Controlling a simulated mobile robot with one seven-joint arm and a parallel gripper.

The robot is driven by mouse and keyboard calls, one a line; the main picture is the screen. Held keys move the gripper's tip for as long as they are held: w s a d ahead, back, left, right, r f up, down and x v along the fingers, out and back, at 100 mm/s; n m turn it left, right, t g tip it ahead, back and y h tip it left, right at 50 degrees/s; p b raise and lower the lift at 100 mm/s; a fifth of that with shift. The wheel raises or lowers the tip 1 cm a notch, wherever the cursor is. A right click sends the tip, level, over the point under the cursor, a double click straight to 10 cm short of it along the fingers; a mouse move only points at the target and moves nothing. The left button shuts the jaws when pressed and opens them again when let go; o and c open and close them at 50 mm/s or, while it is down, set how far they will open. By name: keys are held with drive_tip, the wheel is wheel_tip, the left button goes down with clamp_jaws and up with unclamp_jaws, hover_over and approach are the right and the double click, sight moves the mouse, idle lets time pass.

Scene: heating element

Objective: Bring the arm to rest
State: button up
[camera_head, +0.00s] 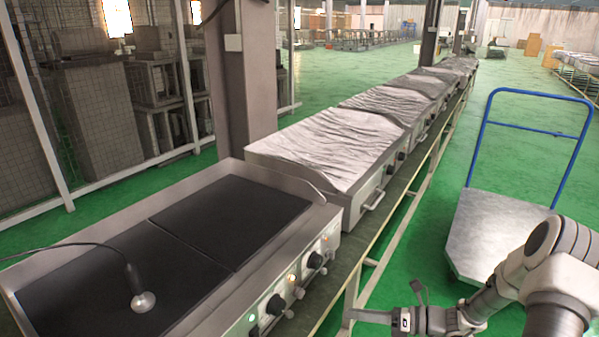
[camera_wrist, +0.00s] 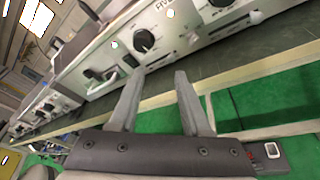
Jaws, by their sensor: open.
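My arm comes in from the lower right in the head view, to the right of the appliance. My gripper (camera_wrist: 158,98) shows in the wrist view with its two fingers apart and nothing between them. It points toward the front panel of the heating appliance (camera_head: 195,199), clear of it. The appliance has a dark two-part top and a steel front with black knobs (camera_head: 276,305) and small lit lamps. A probe with a round metal end (camera_head: 143,301) and a black cable rests on the dark top.
A row of similar units with wrapped tops (camera_head: 330,148) runs into the distance on a long bench with a yellowish edge rail (camera_head: 396,232). A flat cart with a blue handle (camera_head: 487,230) stands on the green floor at right. A pillar (camera_head: 245,75) stands behind the appliance.

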drive_tip(key=s+a+r+n+g+h, duration=0.25)
drive_tip(key=s+r+n+h, duration=0.2)
drive_tip(key=r+n, duration=0.35)
drive_tip(key=s+a+r+n+g+h, duration=0.1)
drive_tip(key=s+r+n+g+h, duration=0.25)
drive_tip(key=s+r+n, duration=0.4)
drive_tip(key=s+d+r+n+t+h, duration=0.3)
drive_tip(key=s+r+n+t+h, duration=0.4)
drive_tip(key=s+r+n, duration=0.5)
wheel_tip(320, 180, up, 14)
drive_tip(key=w+n+p, duration=0.1)
drive_tip(key=n+p, duration=0.1)
drive_tip(key=p, duration=1.1)
drive_tip(key=shift+w+r, duration=0.25)
drive_tip(key=shift+w, duration=0.1)
drive_tip(key=shift+a+n, duration=0.25)
